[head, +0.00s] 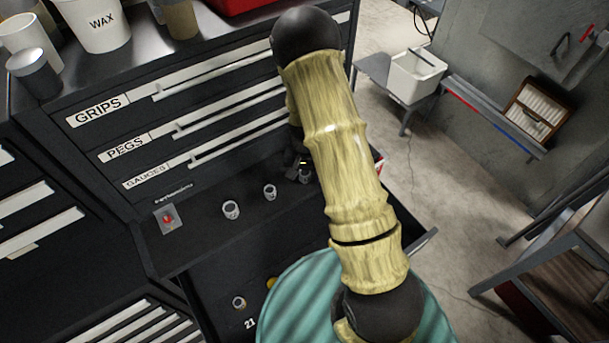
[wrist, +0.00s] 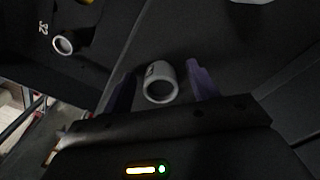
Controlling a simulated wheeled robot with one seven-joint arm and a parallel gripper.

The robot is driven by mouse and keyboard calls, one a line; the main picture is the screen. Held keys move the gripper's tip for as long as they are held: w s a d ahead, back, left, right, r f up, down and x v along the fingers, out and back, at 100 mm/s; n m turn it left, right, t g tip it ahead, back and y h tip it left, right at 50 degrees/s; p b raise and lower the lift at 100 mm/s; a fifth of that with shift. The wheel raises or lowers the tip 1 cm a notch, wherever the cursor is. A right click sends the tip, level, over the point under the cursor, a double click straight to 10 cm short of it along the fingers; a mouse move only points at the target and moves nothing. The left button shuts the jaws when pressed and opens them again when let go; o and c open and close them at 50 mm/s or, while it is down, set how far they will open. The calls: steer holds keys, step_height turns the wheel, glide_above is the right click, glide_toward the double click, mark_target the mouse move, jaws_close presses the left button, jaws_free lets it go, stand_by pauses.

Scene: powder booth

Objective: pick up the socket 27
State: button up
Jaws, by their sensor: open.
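A small light-grey metal socket (wrist: 160,82) stands between the two dark fingers of my gripper (wrist: 160,70) in the wrist view. The fingers are apart, with a gap on each side of it. Its marking is too small to read, so I cannot tell whether it is socket 27. In the head view my gripper (head: 300,165) is partly hidden behind my arm, at a socket (head: 305,176) on the right of the dark drawer. Two more sockets, one in the middle (head: 270,192) and one to the left (head: 231,210), stand in a row with it.
Another socket (head: 239,302) sits lower down near a "21" label. In the wrist view a socket (wrist: 63,45) is beside a "32" label. Closed drawers (head: 150,125) rise behind.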

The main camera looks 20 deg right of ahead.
mark_target(305, 172)
steer(key=shift+w, duration=0.1)
steer(key=shift+c, duration=0.9)
steer(key=c, duration=1)
step_height(305, 172, up, 10)
steer(key=b, duration=0.2)
steer(key=shift+b, duration=0.4)
